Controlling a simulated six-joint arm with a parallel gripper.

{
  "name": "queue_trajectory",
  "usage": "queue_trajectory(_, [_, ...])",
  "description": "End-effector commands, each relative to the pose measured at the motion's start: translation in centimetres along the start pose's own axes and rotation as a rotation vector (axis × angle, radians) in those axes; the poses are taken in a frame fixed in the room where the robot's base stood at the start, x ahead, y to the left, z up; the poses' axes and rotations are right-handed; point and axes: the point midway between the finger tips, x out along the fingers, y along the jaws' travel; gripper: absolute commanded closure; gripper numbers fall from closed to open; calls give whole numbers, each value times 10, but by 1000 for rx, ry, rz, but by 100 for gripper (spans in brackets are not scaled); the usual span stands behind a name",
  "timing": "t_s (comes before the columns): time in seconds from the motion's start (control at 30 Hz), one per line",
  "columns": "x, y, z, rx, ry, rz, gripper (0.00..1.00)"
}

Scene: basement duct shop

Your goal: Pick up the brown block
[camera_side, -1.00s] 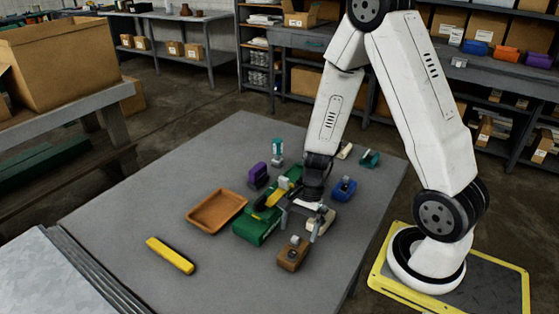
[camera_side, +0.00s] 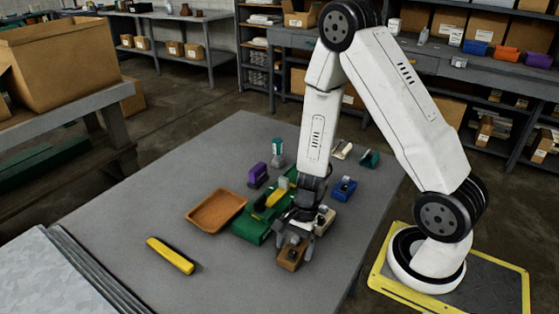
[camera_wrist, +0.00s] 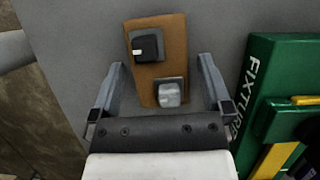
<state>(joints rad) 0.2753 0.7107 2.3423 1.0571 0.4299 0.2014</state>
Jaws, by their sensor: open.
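The brown block (camera_side: 290,259) lies on the grey table near its front right part, in the side view. In the wrist view the brown block (camera_wrist: 157,51) shows from above, with a black fitting and a silver metal knob on its top. My gripper (camera_side: 293,243) is over the block, pointing down. In the wrist view my gripper (camera_wrist: 160,82) is open, with one finger on each side of the block's near end. Gaps show between the fingers and the block. How high the fingertips are above the table is hard to tell.
A green fixture (camera_side: 248,230) marked FIXTURE sits close to my gripper and shows at right in the wrist view (camera_wrist: 270,85). A cream block (camera_side: 325,218) and a blue block (camera_side: 344,189) are behind. An orange tray (camera_side: 201,226) and yellow bar (camera_side: 170,256) lie left, with bare table between.

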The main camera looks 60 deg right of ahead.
Motion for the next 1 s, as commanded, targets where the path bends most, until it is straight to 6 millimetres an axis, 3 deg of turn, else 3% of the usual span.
queue_trajectory(0.7, [8, 0, 0, 0, 1, 0, 0])
queue_trajectory(1.0, [8, 0, 0, 0, 1, 0, 95])
